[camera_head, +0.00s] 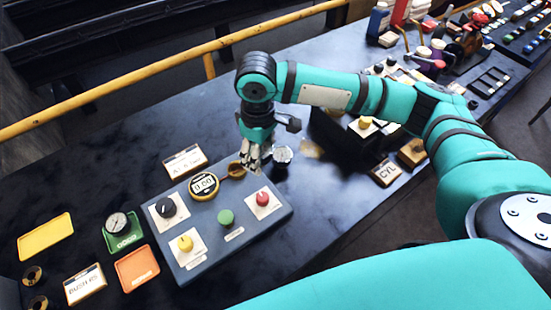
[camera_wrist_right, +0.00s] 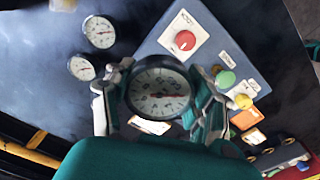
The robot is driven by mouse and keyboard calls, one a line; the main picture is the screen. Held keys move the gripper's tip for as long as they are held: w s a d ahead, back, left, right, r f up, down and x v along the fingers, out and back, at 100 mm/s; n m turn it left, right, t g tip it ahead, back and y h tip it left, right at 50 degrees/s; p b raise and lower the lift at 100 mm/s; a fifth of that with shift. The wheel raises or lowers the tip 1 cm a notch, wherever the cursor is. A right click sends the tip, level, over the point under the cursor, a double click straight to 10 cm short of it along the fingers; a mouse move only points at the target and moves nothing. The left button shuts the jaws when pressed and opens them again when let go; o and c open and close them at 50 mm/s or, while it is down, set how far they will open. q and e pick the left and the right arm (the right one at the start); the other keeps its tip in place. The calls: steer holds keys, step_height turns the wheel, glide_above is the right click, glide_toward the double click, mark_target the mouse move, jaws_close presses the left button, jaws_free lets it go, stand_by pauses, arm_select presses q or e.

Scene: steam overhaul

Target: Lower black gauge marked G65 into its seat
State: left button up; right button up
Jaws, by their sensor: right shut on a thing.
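My right gripper (camera_head: 252,158) points down above the back edge of the grey-blue panel (camera_head: 262,228). The fingers mostly hide this gauge in the head view. No empty seat can be made out clearly; a brown round piece (camera_head: 236,170) sits at the panel's back edge, by the fingers. My left gripper is not in view.
Two loose gauges (camera_wrist_right: 99,32) lie nearby. Another gauge (camera_head: 117,223) rests on a green tray.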

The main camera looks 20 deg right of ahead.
mark_target(237, 171)
steer(key=w+a+f+n+p, duration=0.1)
steer(key=w+n, duration=0.1)
steer(key=n, duration=0.1)
steer(key=w+a+f+n+p, duration=0.1)
steer(key=w+a+f+n, duration=0.1)
steer(key=w+n, duration=0.1)
steer(key=w+a+f+n+p, duration=0.1)
steer(key=w+n+p, duration=0.1)
steer(key=n, duration=0.2)
steer(key=shift+w+a+f, duration=0.15)
steer(key=shift+a+f, duration=0.15)
steer(key=shift+f, duration=0.35)
step_height(237, 171, down, 3)
steer(key=b, duration=0.4)
steer(key=shift+f+b, duration=0.15)
steer(key=shift+b, duration=0.2)
steer(key=shift+f+p, duration=0.2)
steer(key=shift+p, duration=0.6)
steer(key=shift+f, duration=0.15)
stand_by(0.4)
steer(key=shift+f, duration=0.6)
steer(key=shift+f, duration=0.25)
stand_by(0.3)
